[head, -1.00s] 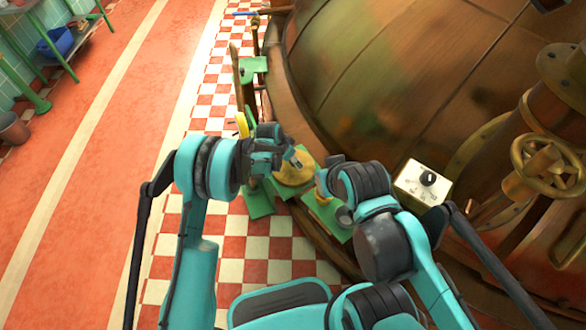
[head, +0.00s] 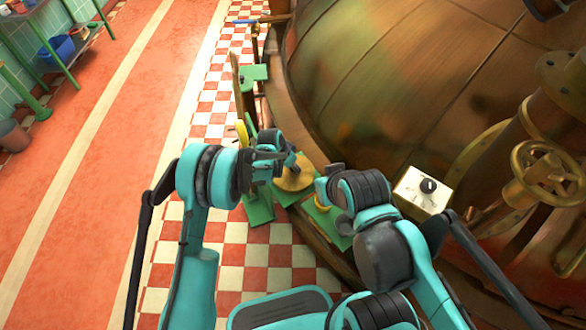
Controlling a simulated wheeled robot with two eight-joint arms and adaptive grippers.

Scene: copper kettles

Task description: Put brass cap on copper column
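A round, brass-coloured piece (head: 296,179), which may be the brass cap, sits low beside the big copper kettle, partly behind my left gripper. My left gripper (head: 286,160) is right at this piece and overlaps it in the head view. I cannot tell whether its fingers touch or hold it. My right gripper (head: 328,182) is just right of the brass piece, mostly hidden by its own wrist. A small yellow round part (head: 322,203) shows below it on a green plate (head: 340,231). I cannot clearly make out the copper column.
The copper kettle (head: 400,80) fills the right side. A white dial box (head: 423,191) and a brass handwheel (head: 545,170) stand right of my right arm. Green stands (head: 258,207) and a yellow part (head: 242,133) are by my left gripper. Open floor lies left.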

